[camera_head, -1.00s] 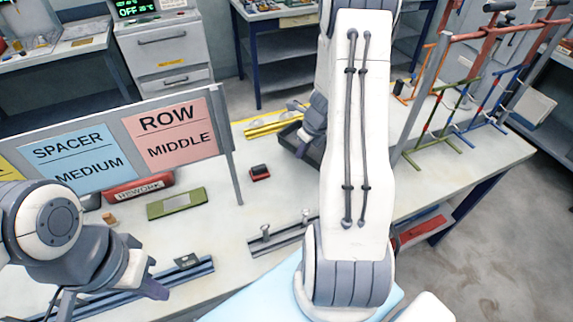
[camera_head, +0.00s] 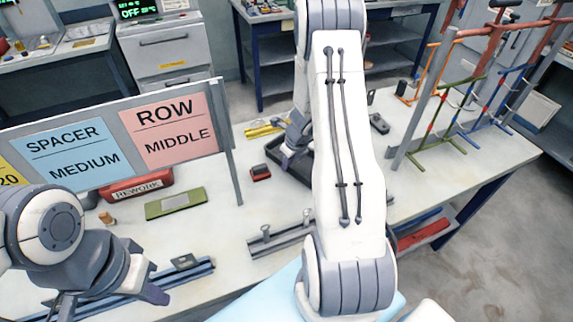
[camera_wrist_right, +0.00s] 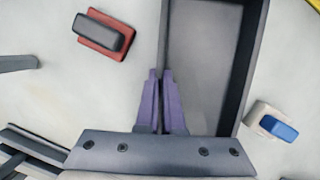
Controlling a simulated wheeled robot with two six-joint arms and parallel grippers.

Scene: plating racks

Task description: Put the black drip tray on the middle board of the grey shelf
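The black drip tray (camera_head: 273,152) shows at the left of my right arm in the head view, partly hidden by that arm. In the right wrist view the tray (camera_wrist_right: 251,60) fills the upper middle, with its grey floor and dark walls. My right gripper (camera_wrist_right: 161,75) has its purple fingers close together on either side of the tray's left wall; it also shows in the head view (camera_head: 291,155). I cannot tell whether the tray is off the bench. My left gripper (camera_head: 160,288) hangs over the front left of the bench, its finger gap unclear. I cannot make out the grey shelf.
A red and black block (camera_head: 260,173) lies just left of the tray. A sign panel (camera_head: 228,135) stands at left, with a green plate (camera_head: 176,203) before it. A rail (camera_head: 281,238) lies in front. A coloured rack (camera_head: 437,120) stands at right.

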